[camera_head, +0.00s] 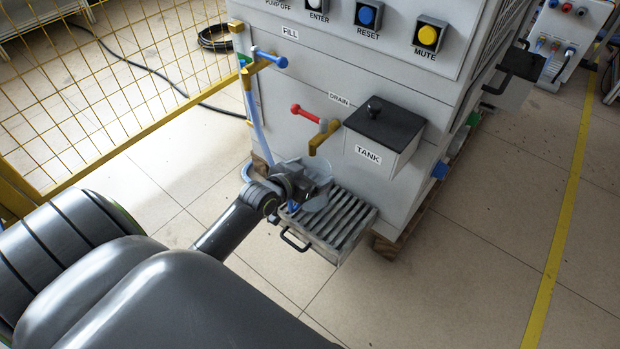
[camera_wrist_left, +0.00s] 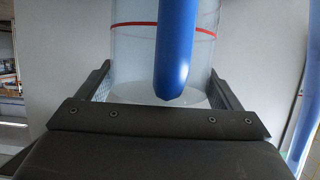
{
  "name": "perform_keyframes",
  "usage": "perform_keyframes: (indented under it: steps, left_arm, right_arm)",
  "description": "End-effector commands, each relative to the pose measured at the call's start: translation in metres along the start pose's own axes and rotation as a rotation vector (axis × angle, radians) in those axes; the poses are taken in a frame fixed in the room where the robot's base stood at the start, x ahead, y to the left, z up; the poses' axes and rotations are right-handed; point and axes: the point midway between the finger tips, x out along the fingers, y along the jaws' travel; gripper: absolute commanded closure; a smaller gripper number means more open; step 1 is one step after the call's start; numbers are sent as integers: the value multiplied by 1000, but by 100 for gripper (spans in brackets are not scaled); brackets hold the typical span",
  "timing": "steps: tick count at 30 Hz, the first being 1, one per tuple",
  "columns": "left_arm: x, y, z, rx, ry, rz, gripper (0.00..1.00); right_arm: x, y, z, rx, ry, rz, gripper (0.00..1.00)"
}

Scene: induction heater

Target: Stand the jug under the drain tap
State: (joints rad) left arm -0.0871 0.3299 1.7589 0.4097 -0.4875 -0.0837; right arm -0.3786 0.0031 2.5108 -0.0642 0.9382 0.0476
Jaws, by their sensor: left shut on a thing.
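The jug (camera_head: 319,172) is a clear, pale container, partly hidden behind my left gripper (camera_head: 298,184) in the head view. In the left wrist view the jug (camera_wrist_left: 130,60) has a red line around it and a blue handle (camera_wrist_left: 177,50) between the two fingers. My left gripper is shut on the jug. The drain tap (camera_head: 324,136), with a brass spout and a red lever (camera_head: 307,114), is just above the jug. The jug is over the back left of a slatted tray (camera_head: 345,225). I cannot tell whether its base touches the slats. My right gripper is out of view.
The grey machine (camera_head: 385,85) stands behind the jug. A black-lidded tank box (camera_head: 383,130) juts out right of the drain tap. The blue-levered fill tap (camera_head: 268,60) and a pale blue hose (camera_head: 258,125) are at the left. A yellow mesh fence (camera_head: 90,90) stands further left.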

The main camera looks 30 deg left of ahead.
Motion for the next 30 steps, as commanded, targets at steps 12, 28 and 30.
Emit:
perform_keyframes:
  steps: [12, 28, 30]
  left_arm:
    - [4, 0, 10, 1, 1, 1, 51]
    - [-9, 0, 7, 0, -2, 0, 0]
    - [-21, 0, 6, 0, -3, 0, 0]
  right_arm:
    - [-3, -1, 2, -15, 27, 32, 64]
    - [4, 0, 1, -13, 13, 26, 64]
    - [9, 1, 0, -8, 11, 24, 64]
